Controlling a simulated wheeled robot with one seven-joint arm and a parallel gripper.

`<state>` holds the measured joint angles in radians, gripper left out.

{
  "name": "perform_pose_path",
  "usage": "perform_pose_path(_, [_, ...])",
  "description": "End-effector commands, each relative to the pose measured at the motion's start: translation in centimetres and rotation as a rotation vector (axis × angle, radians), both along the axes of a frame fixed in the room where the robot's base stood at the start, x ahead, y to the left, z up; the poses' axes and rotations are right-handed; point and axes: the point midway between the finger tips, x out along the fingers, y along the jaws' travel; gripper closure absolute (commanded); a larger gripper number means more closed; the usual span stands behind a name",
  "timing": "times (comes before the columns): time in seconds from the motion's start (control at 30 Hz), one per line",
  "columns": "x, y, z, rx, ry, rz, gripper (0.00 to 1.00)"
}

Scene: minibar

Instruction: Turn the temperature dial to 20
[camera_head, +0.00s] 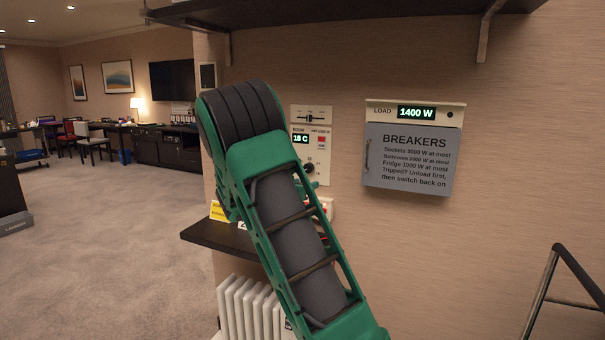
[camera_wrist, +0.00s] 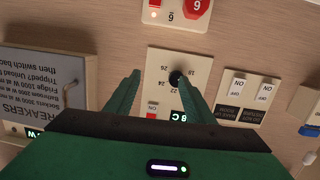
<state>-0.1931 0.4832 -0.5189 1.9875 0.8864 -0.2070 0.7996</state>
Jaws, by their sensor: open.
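The temperature dial is a small black knob (camera_wrist: 176,79) on a cream thermostat panel (camera_wrist: 158,66), which the wrist view shows upside down. Printed numbers from 18 to 26 ring the knob; its pointer is too small to read. In the head view the panel (camera_head: 325,123) is partly behind my arm, its display (camera_head: 300,139) reads 18 C, and the knob (camera_head: 309,169) shows at the arm's edge. My gripper (camera_wrist: 160,80) is open in front of the panel, its right finger near the knob. I cannot tell whether they touch.
A grey breaker box (camera_head: 408,158) with a handle is right of the panel, below a load display (camera_head: 416,113) reading 1400 W. A dark shelf (camera_head: 215,235) and white radiator (camera_head: 245,305) are below. A dark upper shelf (camera_head: 330,14) overhangs.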

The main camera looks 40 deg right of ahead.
Motion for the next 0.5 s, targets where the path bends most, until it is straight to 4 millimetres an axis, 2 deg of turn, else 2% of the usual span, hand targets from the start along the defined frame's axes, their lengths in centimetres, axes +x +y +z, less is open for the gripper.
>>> perform_pose_path(0.03, [1.4, 0.4, 0.5, -0.043, -0.015, 0.019, 0.51])
perform_pose_path(0.1, [2.6, 0.7, 1.1, -0.086, -0.037, 0.038, 0.51])
perform_pose_path(0.27, [4.0, 1.0, 1.8, -0.132, -0.061, 0.061, 0.51])
perform_pose_path(0.37, [4.4, 0.2, 2.0, -0.137, -0.065, 0.061, 0.51])
perform_pose_path(0.5, [5.0, -1.8, 2.0, -0.137, -0.064, 0.059, 0.51])
